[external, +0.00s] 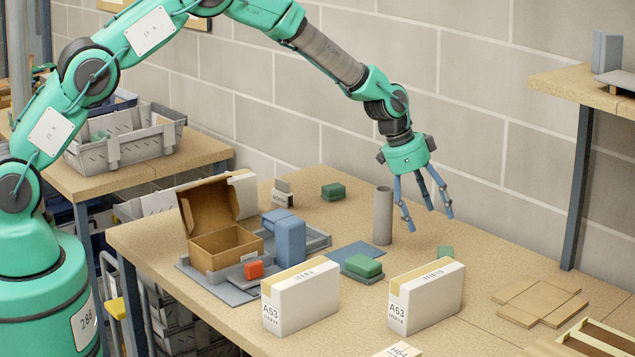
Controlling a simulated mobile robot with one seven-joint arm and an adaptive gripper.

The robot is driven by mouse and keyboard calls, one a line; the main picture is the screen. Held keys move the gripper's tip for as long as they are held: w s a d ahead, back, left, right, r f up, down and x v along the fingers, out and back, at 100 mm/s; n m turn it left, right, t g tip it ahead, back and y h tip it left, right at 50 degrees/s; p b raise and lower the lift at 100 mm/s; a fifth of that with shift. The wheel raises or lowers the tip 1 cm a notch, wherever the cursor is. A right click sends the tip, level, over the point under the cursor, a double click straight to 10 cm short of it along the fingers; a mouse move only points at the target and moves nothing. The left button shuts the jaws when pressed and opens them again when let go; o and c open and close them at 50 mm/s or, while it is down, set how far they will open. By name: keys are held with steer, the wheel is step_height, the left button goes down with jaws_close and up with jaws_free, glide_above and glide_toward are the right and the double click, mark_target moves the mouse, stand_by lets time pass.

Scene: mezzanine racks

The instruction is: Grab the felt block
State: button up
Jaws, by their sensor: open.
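My gripper (428,218) is open and empty, its blue fingers spread and pointing down above the right half of the table. Green blocks that may be felt show in three places. One green block (333,191) lies at the back, left of the gripper. Another (362,266) lies on a dark green piece by a blue mat, to the lower left of the gripper. A third (445,252) lies below the fingers, mostly hidden behind a white box. I cannot tell which one is the felt block.
A grey cylinder (382,215) stands just left of my fingers. An open cardboard box (226,246) and a blue block (290,244) are further left. Flat brown boards (540,302) lie at right.

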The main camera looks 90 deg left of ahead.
mark_target(443, 251)
steer(key=shift+x, duration=3.05)
steer(key=shift+f, duration=0.2)
steer(key=shift+p+x, duration=0.3)
steer(key=shift+x, duration=2.1)
steer(key=shift+d, duration=0.1)
steer(key=c, duration=1.8)
